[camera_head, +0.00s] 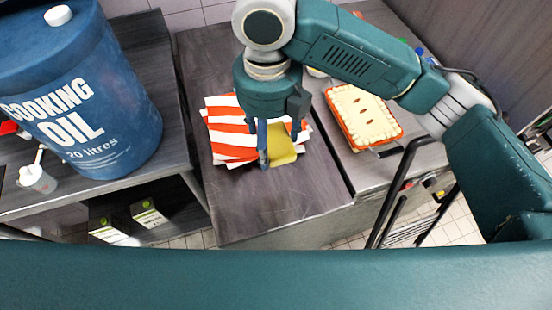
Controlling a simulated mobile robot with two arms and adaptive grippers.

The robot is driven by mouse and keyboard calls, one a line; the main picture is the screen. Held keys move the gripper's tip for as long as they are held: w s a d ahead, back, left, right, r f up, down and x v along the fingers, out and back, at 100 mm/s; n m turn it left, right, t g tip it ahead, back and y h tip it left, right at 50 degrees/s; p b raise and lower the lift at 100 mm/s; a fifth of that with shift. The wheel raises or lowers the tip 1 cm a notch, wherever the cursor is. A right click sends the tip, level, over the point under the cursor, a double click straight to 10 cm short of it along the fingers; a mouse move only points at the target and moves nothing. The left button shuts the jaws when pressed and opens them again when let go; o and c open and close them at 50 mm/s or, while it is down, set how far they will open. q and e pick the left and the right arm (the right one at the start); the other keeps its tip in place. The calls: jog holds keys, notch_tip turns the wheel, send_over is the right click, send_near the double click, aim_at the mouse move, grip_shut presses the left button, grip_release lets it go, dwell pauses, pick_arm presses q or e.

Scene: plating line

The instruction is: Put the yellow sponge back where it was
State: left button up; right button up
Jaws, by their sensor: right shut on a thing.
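The yellow sponge (284,152) shows between and behind the fingers of my right gripper (279,152). The gripper points down and is shut on the sponge. The sponge is over the right part of a stack of red-and-white striped cloths (228,135) on the dark worktop. My gripper hides part of the sponge and of the cloths. I cannot tell whether the sponge touches the cloths. My left gripper is not in view.
A pie in a red dish (362,118) stands on the right-hand counter. Boxes (148,215) sit on a lower shelf. The front of the middle worktop (265,205) is clear.

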jog(key=shift+w+f, duration=0.15)
jog(key=shift+w, duration=0.05)
notch_tip(320, 180, down, 5)
jog(key=s+p, duration=0.2)
jog(key=p, duration=0.2)
send_over(272, 190)
notch_tip(272, 190, down, 9)
jog(key=shift+f, duration=0.1)
jog(key=shift+s+f, duration=0.15)
jog(key=shift+f, duration=0.4)
notch_tip(272, 190, down, 4)
jog(key=shift+r+p, duration=0.1)
jog(key=shift+p, duration=0.35)
jog(key=o, duration=1)
jog(key=shift+o, duration=0.2)
